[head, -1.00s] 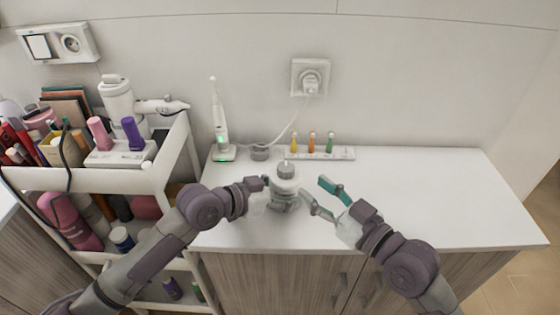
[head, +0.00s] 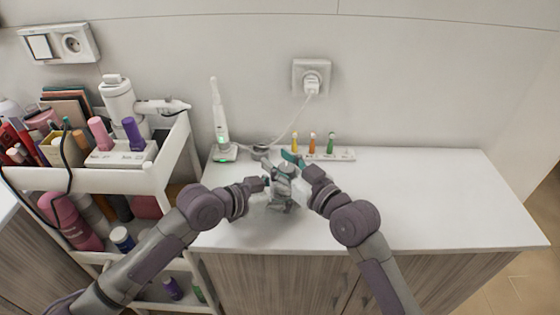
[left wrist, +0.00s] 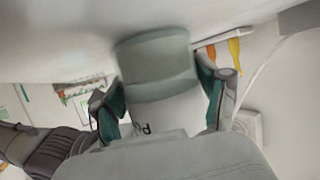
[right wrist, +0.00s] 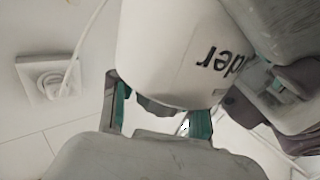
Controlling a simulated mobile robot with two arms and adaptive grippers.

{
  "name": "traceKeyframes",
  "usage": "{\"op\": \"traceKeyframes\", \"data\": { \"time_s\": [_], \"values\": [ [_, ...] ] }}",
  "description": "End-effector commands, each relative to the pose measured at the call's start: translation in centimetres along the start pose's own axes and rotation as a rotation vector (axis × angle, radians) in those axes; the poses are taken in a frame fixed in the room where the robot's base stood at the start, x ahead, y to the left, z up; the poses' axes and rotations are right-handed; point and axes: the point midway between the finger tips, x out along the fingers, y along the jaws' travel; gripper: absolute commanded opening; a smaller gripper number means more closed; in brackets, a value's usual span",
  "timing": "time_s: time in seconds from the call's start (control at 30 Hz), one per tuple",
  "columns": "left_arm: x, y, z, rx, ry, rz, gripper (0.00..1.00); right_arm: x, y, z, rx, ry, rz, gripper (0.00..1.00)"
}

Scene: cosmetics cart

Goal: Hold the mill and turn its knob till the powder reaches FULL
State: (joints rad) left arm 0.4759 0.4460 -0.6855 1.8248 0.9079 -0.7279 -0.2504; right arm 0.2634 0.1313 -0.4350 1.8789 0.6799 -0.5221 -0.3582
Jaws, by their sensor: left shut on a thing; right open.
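The mill has a white body with dark lettering, clear in the right wrist view (right wrist: 165,45) and partly seen in the left wrist view (left wrist: 170,112). Its grey-green end (left wrist: 155,65) faces the left wrist camera. My left gripper (head: 268,188) is shut on the mill's body, holding it over the counter. The mill's grey knob (right wrist: 165,106) lies between the fingers of my right gripper (right wrist: 158,110), which is open around it; contact cannot be told. In the head view the grippers cover most of the mill. The powder level and FULL mark cannot be seen.
A loaded white cart (head: 150,180) is at the left. The right side of the white counter (head: 440,200) is clear.

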Motion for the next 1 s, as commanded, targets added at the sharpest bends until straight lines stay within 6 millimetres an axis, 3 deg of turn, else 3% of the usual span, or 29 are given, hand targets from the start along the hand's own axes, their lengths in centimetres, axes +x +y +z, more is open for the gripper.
{"op": "traceKeyframes", "data": {
  "time_s": [0.07, 0.37, 1.0],
  "values": [
    [-0.02, 0.0, -0.12, 0.001, 0.003, 0.0, 0.24, -0.02, 0.0, -0.01, 0.0, 0.0, 0.0, 0.46],
    [-0.02, -0.02, -0.12, 0.0, 0.003, 0.0, 0.24, -0.04, 0.01, 0.0, 0.0, 0.0, 0.0, 0.0],
    [-0.13, -0.6, -0.06, -0.003, 0.001, -0.012, 0.24, -0.07, -0.06, 0.07, 0.006, 0.0, 0.051, 0.0]
  ]
}}
